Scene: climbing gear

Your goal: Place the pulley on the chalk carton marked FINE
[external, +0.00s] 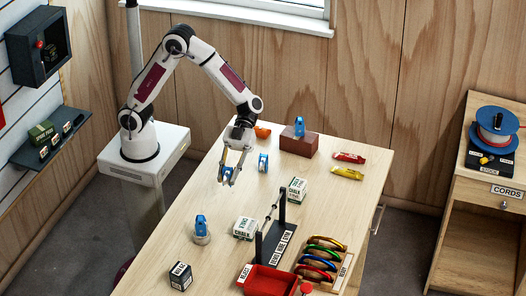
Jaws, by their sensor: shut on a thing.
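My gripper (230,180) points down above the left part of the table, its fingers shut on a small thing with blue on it. It looks like the pulley (228,172), though the fingers hide most of it. Two white cartons with green and dark print reading CHALK stand on the table: one near the middle (244,228), one farther back and right (298,189). The word FINE is too small to make out on either. My gripper is above and to the left of both, apart from them.
A blue wheel-like piece (263,163) is right of my gripper. A brown block (298,144) bears a blue device; another blue device (200,224) stands front left. A dark post rack (276,242), red tray (270,281), colored carabiners (320,258) and dark box (180,276) occupy the front.

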